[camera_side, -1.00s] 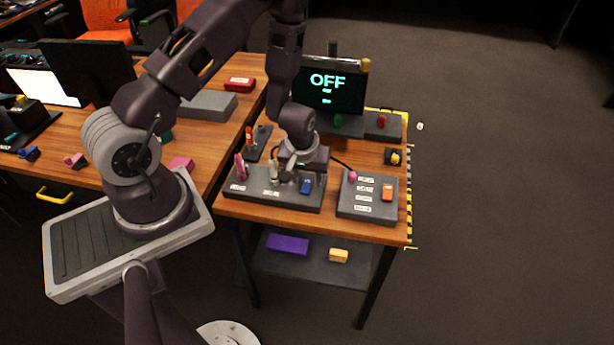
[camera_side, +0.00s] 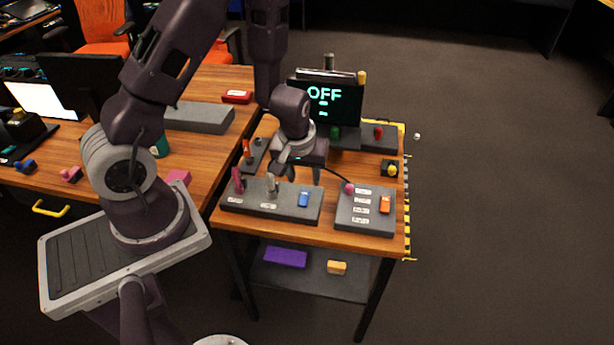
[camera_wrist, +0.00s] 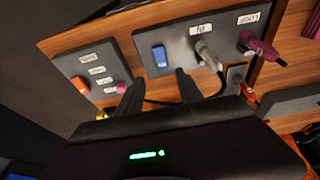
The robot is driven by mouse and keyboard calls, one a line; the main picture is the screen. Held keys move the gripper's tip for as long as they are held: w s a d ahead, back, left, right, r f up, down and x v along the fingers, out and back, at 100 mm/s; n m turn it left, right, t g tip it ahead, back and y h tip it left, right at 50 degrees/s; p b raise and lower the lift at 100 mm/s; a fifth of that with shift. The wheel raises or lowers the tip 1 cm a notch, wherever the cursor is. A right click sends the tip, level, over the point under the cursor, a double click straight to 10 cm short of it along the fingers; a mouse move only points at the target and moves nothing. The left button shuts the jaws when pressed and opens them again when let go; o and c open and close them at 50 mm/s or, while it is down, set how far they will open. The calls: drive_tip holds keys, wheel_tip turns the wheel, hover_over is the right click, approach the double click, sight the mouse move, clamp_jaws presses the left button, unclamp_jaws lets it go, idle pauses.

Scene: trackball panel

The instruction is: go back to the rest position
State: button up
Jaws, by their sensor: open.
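My gripper (camera_side: 303,174) hangs above the small wooden table, over the back edge of the grey switch panel (camera_side: 270,207). Its two fingers point down, apart, with nothing between them; they also show in the wrist view (camera_wrist: 160,90). The panel carries a pink lever (camera_side: 238,181), a pale grey lever (camera_side: 272,186) and a blue rocker switch (camera_side: 304,199). In the wrist view the blue switch (camera_wrist: 160,56) and the grey lever (camera_wrist: 207,55) lie just beyond the fingers. I cannot tell the exact gap to the panel.
A second grey panel (camera_side: 365,220) with a pink ball (camera_side: 349,188) and an orange switch (camera_side: 385,205) stands at the right. A monitor (camera_side: 335,105) reading OFF stands behind my gripper. A larger desk (camera_side: 225,110) adjoins at left. Open floor (camera_side: 500,200) lies right.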

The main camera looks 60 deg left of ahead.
drive_tip(key=d+r+m+t+h, duration=0.1)
drive_tip(key=d+r+m, duration=0.15)
drive_tip(key=r, duration=0.55)
drive_tip(key=d+r+m+t+h, duration=0.1)
drive_tip(key=d+r, duration=0.3)
drive_tip(key=r, duration=0.4)
drive_tip(key=s+d+r+m, duration=0.1)
drive_tip(key=s+r+m, duration=0.1)
drive_tip(key=s+r, duration=0.4)
drive_tip(key=s+d+r+m+t, duration=0.1)
drive_tip(key=s+r+m, duration=0.2)
drive_tip(key=s, duration=0.8)
wheel_tip(320, 180, up, 3)
drive_tip(key=shift+s+f, duration=0.15)
drive_tip(key=shift+s, duration=0.15)
